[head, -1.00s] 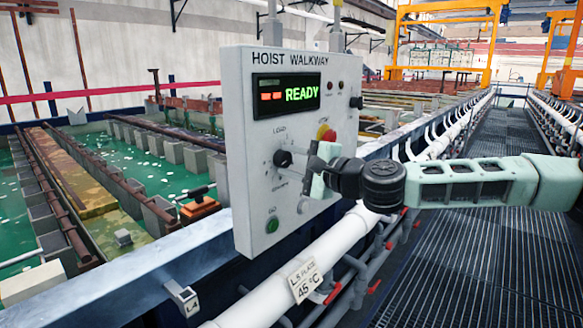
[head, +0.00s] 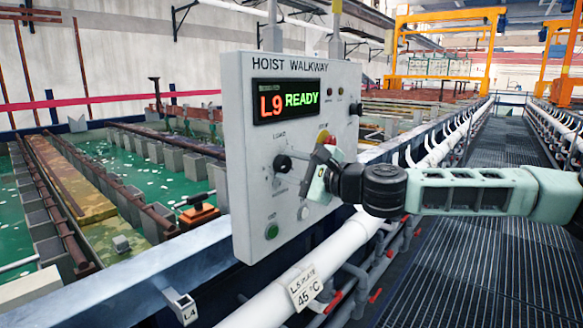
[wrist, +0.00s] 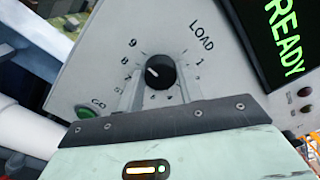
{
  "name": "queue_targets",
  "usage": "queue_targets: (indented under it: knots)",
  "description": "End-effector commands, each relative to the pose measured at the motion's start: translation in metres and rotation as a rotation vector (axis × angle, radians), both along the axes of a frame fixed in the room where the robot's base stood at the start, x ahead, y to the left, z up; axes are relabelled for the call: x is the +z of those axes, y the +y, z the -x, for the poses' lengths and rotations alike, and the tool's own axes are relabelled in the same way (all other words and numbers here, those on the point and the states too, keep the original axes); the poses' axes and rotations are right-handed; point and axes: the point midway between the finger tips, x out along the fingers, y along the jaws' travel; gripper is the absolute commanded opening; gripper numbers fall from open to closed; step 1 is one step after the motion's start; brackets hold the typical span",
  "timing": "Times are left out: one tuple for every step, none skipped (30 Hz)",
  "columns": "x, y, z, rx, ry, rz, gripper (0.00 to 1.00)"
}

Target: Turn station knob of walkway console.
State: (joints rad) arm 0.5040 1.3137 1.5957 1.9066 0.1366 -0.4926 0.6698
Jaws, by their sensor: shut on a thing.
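The walkway console (head: 240,130) is a light grey upright box labelled HOIST WALKWAY. Its display (head: 286,101) reads L9 in red and READY in green. The black station knob (head: 282,162) sits below the display. In the wrist view the knob (wrist: 161,72) is ringed by a LOAD label and numbers; its white mark points left, toward the 8 and 9 side. My gripper (head: 298,171) reaches it from the right, tilted, with its fingers (wrist: 160,92) closed on both sides of the knob. The lower part of the dial is partly hidden by my gripper.
A green GO button (head: 272,231) is low on the panel; a red stop button (head: 325,138) is close above my gripper. A white pipe (head: 335,243) with a tag runs below. Green tanks lie left; the grated walkway (head: 470,270) is clear at right.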

Motion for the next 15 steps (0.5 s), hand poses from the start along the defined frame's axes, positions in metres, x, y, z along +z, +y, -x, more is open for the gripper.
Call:
queue_targets:
  knots:
    - [-0.0008,-0.0007,-0.0008,-0.003,0.001,0.001,0.14]
    - [-0.0008,-0.0007,-0.0008,-0.003,0.001,0.001,0.14]
    - [-0.0008,-0.0007,-0.0009,-0.003,0.001,0.001,0.48]
    - [-0.0008,-0.0007,-0.0008,-0.003,0.001,0.001,0.56]
    - [-0.0008,-0.0007,-0.0008,-0.003,0.001,0.001,0.58]
    - [-0.0006,-0.0006,-0.0008,-0.002,0.001,0.001,0.58]
    - [-0.0006,-0.0006,-0.0007,-0.002,0.001,0.001,0.58]
    - [-0.0005,-0.0005,-0.0007,-0.002,0.000,0.001,0.58]
    - [-0.0005,-0.0005,-0.0006,-0.002,0.000,0.001,0.58]
    - [-0.0004,-0.0004,-0.0005,-0.002,0.000,0.001,0.58]
    - [-0.0004,-0.0004,-0.0005,-0.001,0.000,0.001,0.58]
    - [-0.0004,-0.0005,-0.0004,-0.001,0.000,0.001,0.58]
    - [-0.0004,-0.0009,0.0000,-0.001,0.000,0.001,0.58]
    - [-0.0005,-0.0017,0.0004,-0.001,-0.001,0.000,0.58]
    - [-0.0006,-0.0036,0.0016,-0.002,-0.001,0.001,0.58]
